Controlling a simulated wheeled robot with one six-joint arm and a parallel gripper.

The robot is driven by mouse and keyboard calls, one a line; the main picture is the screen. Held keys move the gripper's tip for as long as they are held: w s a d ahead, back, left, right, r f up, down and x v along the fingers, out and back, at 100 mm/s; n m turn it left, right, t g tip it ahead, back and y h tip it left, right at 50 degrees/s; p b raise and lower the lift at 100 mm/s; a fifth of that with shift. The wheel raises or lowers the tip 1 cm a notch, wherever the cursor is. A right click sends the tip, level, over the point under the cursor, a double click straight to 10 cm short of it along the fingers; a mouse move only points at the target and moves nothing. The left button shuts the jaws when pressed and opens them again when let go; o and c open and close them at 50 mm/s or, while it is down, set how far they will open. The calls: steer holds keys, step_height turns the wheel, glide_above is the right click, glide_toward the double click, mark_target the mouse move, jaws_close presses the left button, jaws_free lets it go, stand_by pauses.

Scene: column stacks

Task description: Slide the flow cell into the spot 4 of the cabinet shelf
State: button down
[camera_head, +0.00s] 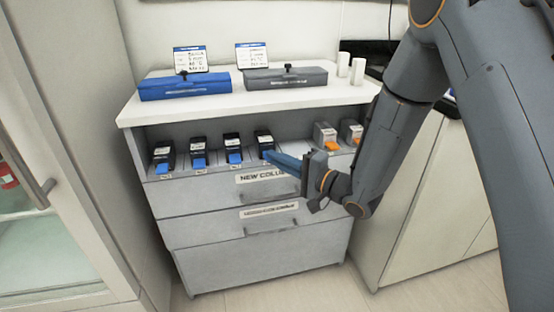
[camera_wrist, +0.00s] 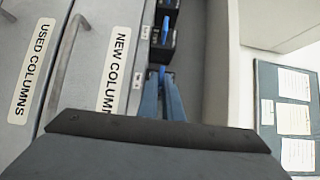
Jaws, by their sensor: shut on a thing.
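The flow cell (camera_head: 264,139) is a black block with a pale top, at the right end of a row of similar blocks on the cabinet shelf (camera_head: 296,149). My gripper (camera_head: 272,155) reaches in from the right, its blue-grey fingers at the block's front end. In the wrist view the fingers (camera_wrist: 163,88) are close together around a small blue tab (camera_wrist: 162,71) at the front of the block. The block stands in line with its neighbours, upright on the shelf. Its underside and the exact fit in its spot are hidden.
Several black blocks with blue tabs (camera_head: 198,150) stand left of it. Two grey blocks with orange tabs (camera_head: 326,134) stand to the right, past a bare shelf stretch. Drawers (camera_head: 230,189) lie below; blue (camera_head: 185,87) and grey (camera_head: 285,79) cases sit on top.

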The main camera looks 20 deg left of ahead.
steer(key=c, duration=1.8)
jaws_free()
steer(key=shift+c, duration=0.2)
